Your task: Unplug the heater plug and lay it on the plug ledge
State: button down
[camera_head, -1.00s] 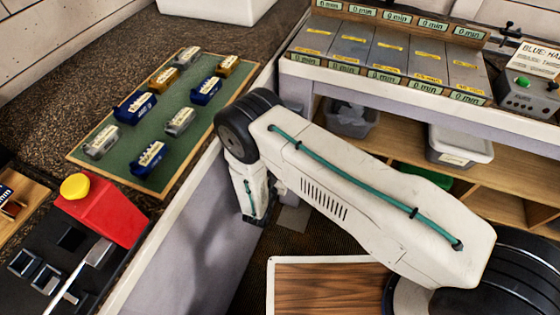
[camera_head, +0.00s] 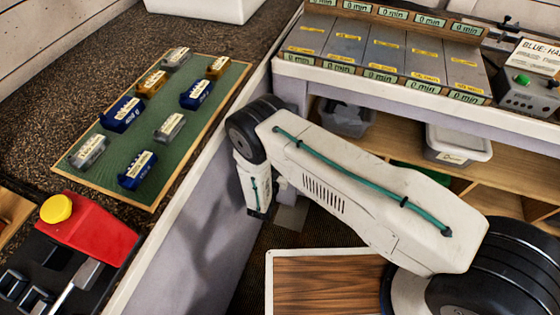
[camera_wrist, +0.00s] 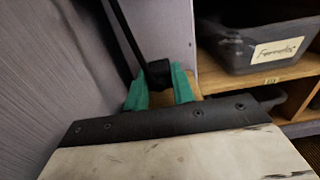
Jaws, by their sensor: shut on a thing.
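In the wrist view my gripper (camera_wrist: 160,92) has two green fingers closed on a black plug (camera_wrist: 157,72). A black cord (camera_wrist: 127,32) runs from the plug up and to the left. A tan wooden surface (camera_wrist: 185,80) shows behind and between the fingers; I cannot tell whether it is the plug ledge or whether the plug touches it. In the head view my arm bends down beside the counter's side, and the fingers and plug are hidden there. No socket can be made out.
A grey wall panel (camera_wrist: 45,75) is close on the left of the wrist view. A dark labelled bin (camera_wrist: 260,45) stands on a wooden shelf at right. In the head view a green mat (camera_head: 200,133) with several small blocks lies on the counter, near a red device (camera_head: 92,232).

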jog(key=c, duration=1.1)
grip_release()
jog(key=shift+s, duration=0.1)
jog(key=v, duration=0.7)
jog(key=shift+s, duration=0.25)
jog(key=shift+a, duration=0.15)
